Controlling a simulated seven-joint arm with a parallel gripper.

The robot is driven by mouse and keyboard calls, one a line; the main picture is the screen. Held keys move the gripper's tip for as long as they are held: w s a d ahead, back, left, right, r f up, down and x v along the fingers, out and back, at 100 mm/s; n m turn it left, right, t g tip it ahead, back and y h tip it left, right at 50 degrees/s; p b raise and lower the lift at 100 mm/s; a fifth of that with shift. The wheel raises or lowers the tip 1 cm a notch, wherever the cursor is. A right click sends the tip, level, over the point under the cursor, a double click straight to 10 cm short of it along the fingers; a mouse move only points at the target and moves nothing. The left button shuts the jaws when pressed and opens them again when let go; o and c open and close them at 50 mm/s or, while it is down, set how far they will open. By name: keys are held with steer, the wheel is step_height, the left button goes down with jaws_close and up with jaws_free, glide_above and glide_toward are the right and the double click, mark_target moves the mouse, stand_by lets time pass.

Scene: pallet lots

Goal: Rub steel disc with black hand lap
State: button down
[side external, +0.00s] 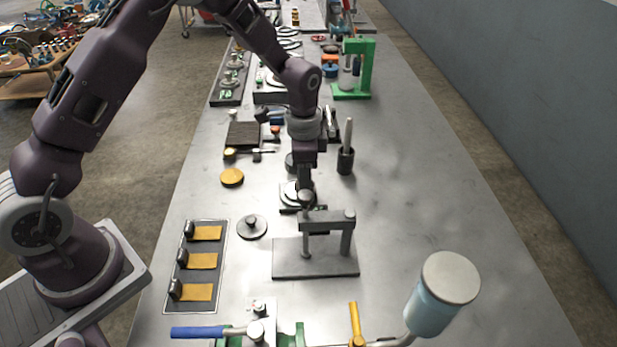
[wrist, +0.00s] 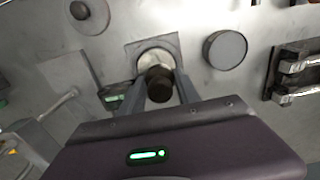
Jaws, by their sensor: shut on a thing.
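My gripper (side external: 304,188) points down and also shows in the wrist view (wrist: 160,92). It is shut on a dark knob-like piece, which looks like the black hand lap (wrist: 158,84). Beneath it is a bright round steel disc (wrist: 152,57) on a square grey plate (wrist: 139,47). In the side view the disc (side external: 288,192) is partly hidden by my gripper. The lap's lower face is hidden, so I cannot tell whether it touches the disc.
A dark grey round block (wrist: 225,50) lies close by. A grey stand (side external: 315,258) is just in front, and a knobbed disc (side external: 252,227) is at front left. A yellow disc (side external: 232,177) and a black pot with a rod (side external: 346,160) flank the spot. The table's right side is clear.

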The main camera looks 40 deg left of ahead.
steer(key=s+a, duration=0.3)
steer(key=shift+s+a, duration=0.15)
steer(key=shift+a, duration=0.1)
steer(key=shift+s+a+r, duration=0.1)
steer(key=shift+s, duration=0.05)
step_height(320, 180, up, 8)
stand_by(0.5)
stand_by(0.3)
